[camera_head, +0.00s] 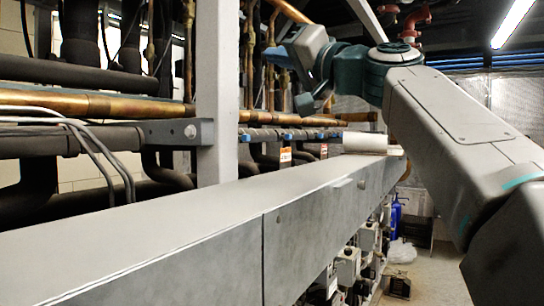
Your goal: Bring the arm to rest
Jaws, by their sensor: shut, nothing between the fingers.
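My gripper (278,56) is at the upper middle of the head view, at the end of my raised grey and teal arm. It is shut and empty, and points left toward the pipework. It appears above the long grey beam, apart from it, with copper pipes showing behind. The exact shape of the fingertips is hard to make out against the pipes.
The long grey beam (210,240) runs from lower left into the distance. A pale upright post (217,90) and a copper pipe (90,104) stand left of my gripper. A white cylinder (365,142) lies on the beam's far end. Floor shows at lower right.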

